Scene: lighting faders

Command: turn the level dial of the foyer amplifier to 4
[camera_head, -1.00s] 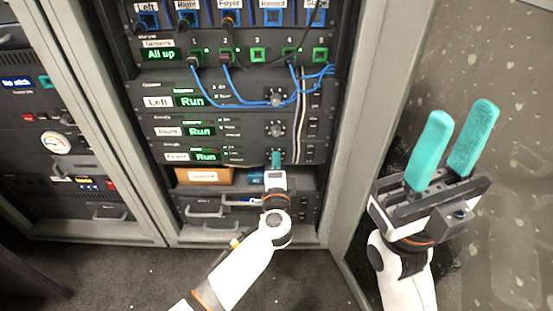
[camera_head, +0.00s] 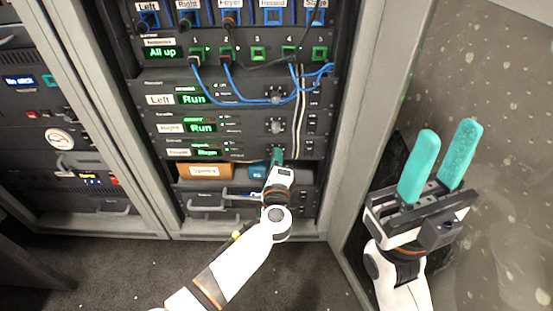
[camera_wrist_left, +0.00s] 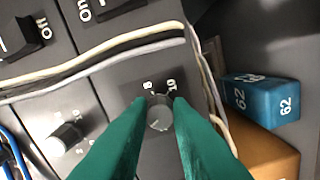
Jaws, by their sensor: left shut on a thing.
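The foyer amplifier (camera_head: 205,153) is the lowest of three labelled amplifiers in the rack, with a lit green "Run" display. Its grey level dial (camera_wrist_left: 159,116) shows in the left wrist view, with the scale marks 8 and 10 visible beyond it; the other marks are hidden by the fingers. My left gripper (camera_head: 277,155) is at the dial, and its teal fingertips are shut on the dial from both sides. The pointer's exact setting cannot be told. My right gripper (camera_head: 448,135) is open and empty at the right, away from the rack.
The neighbouring amplifier's dial (camera_wrist_left: 66,137) is left of my fingers in the wrist view. Pale cables (camera_wrist_left: 100,55) run close beyond the held dial. A blue box (camera_wrist_left: 262,97) and an orange-brown box (camera_head: 204,171) sit on the shelf below. Blue patch cables (camera_head: 240,101) hang above.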

